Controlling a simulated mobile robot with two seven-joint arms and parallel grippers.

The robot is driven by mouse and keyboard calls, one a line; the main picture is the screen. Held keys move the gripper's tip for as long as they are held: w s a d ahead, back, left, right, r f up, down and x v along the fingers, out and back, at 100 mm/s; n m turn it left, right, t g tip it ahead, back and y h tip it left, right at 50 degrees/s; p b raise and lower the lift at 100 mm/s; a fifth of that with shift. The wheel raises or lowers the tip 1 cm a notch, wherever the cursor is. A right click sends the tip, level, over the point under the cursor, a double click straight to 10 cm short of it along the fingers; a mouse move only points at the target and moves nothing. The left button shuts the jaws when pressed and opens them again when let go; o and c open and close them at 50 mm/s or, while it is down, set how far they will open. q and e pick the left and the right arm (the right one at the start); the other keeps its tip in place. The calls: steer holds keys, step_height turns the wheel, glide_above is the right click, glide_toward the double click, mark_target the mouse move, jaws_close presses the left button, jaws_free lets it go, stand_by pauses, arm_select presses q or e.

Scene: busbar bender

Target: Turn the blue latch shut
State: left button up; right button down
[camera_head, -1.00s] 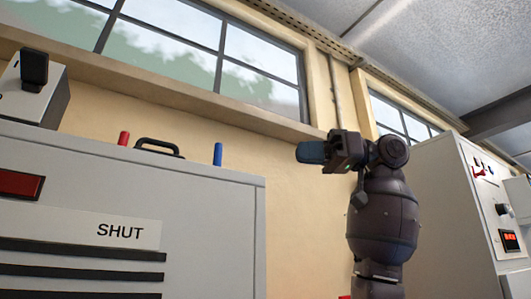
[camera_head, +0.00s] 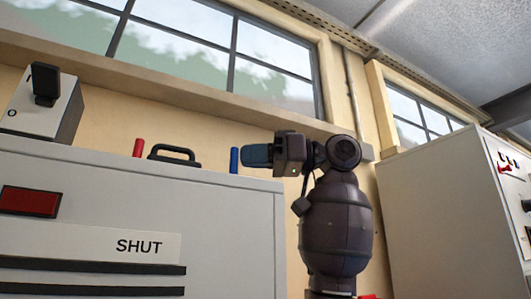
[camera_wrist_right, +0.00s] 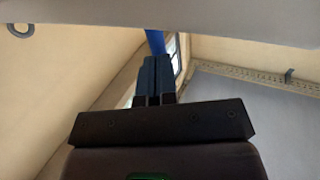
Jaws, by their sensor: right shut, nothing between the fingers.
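The blue latch (camera_head: 234,160) is a short upright blue post on top of the grey cabinet, near its right end. My right gripper (camera_head: 246,155) is shut and empty, with its fingertips pointing left close to the blue latch in the head view. In the right wrist view the closed fingers (camera_wrist_right: 155,75) point at the blue latch (camera_wrist_right: 155,41), which shows just beyond the tips. I cannot tell whether they touch. The latch's base is hidden by the cabinet's top edge in the head view. My left gripper is not in view.
The grey cabinet (camera_head: 232,215) has a "SHUT" label (camera_head: 138,246). A black handle (camera_head: 175,154) and a red post (camera_head: 138,147) stand on its top, left of the latch. A switch box (camera_head: 45,100) stands at far left. Another cabinet (camera_head: 440,210) stands at right.

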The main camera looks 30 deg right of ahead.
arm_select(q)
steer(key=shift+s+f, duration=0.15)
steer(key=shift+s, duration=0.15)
arm_select(e)
steer(key=shift+s+a+f+m+t+h+b, duration=0.1)
steer(key=shift+a+m+t+h+b, duration=0.3)
steer(key=shift+t, duration=0.3)
steer(key=shift+m+t+h, duration=0.3)
steer(key=shift+m, duration=0.1)
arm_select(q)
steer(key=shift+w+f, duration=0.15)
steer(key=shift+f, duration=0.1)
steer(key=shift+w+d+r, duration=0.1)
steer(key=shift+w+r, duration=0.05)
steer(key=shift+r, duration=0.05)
